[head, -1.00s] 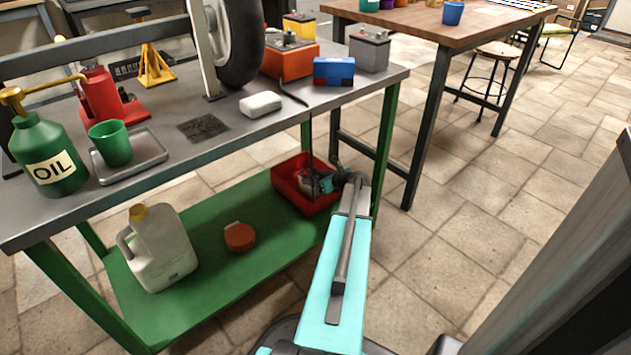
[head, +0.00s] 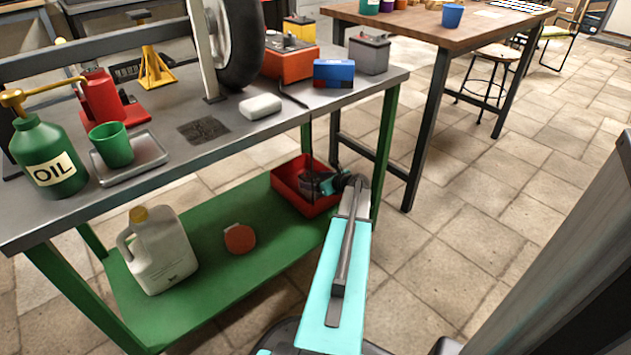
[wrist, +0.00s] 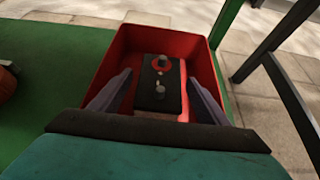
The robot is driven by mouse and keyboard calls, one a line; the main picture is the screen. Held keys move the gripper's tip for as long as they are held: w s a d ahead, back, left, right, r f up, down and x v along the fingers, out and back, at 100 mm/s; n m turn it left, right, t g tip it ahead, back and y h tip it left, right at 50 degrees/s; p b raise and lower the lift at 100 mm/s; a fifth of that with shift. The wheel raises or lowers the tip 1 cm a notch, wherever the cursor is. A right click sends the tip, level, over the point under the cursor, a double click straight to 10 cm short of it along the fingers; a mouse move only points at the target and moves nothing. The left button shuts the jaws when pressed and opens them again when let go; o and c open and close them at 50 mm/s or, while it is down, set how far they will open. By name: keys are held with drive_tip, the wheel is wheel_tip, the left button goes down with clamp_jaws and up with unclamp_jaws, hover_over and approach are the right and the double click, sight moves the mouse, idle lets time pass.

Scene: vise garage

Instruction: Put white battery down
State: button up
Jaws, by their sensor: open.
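A battery (wrist: 158,90) with a dark top and two round terminals sits inside the red bin (wrist: 120,45) in the wrist view. A red ring marks one terminal; its sides are mostly hidden, so I cannot tell the body colour. My gripper (wrist: 159,78) is open, one finger on each side of the battery. I cannot tell if the fingers touch it. In the head view the red bin (head: 283,188) stands at the right end of the green lower shelf, and my arm hides most of what is in it. A light grey battery (head: 370,56) with a dark top stands on the bench top.
The grey bench top (head: 290,125) is above the bin, with a green leg (head: 386,145) close to my arm. A blue box (head: 333,73), white block (head: 260,106) and wheel (head: 240,40) are on it. A jug (head: 160,250) and red round container (head: 239,238) share the shelf (head: 205,285).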

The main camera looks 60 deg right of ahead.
drive_tip(key=p+v, duration=0.4)
drive_tip(key=v, duration=0.8)
idle(0.6)
